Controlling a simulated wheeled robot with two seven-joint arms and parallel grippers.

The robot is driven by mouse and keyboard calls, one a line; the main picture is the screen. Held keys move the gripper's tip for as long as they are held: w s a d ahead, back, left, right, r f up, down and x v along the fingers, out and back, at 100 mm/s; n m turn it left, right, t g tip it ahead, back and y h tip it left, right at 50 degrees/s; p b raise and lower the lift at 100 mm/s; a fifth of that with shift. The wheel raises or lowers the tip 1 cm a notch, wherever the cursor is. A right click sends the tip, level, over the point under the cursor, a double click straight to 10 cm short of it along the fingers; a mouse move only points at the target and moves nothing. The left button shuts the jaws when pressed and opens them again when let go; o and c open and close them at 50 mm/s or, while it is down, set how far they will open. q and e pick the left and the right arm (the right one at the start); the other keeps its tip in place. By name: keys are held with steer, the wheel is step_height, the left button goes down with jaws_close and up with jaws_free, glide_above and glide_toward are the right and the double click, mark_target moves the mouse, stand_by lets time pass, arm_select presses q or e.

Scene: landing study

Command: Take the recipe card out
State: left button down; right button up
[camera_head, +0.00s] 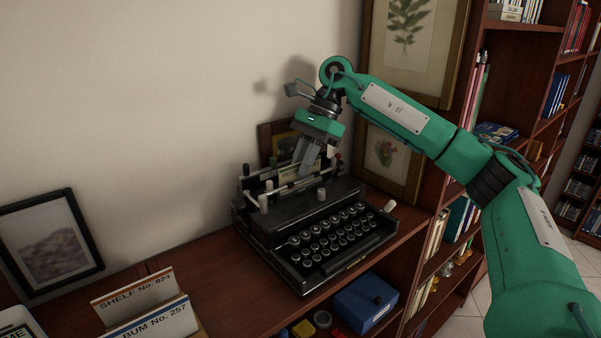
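A black typewriter (335,235) with round keys stands on the wooden shelf top. A pale card (287,172) sticks up at its carriage; I take it for the recipe card, though its print is too small to read. My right gripper (305,172) comes down from above at the carriage, with its fingers at the card's right part. The fingers overlap in this view, so I cannot tell whether they are closed on the card. My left gripper is not in view.
A framed picture (48,240) leans on the wall at left. Label cards (135,297) stand at the front left. Framed plant prints (390,160) are behind the typewriter. A bookcase (525,60) rises at right. A blue box (364,302) sits on the lower shelf.

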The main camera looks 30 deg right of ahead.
jaws_close()
steer(key=shift+r, duration=0.2)
steer(key=shift+r+p, duration=3)
steer(key=shift+r, duration=1.15)
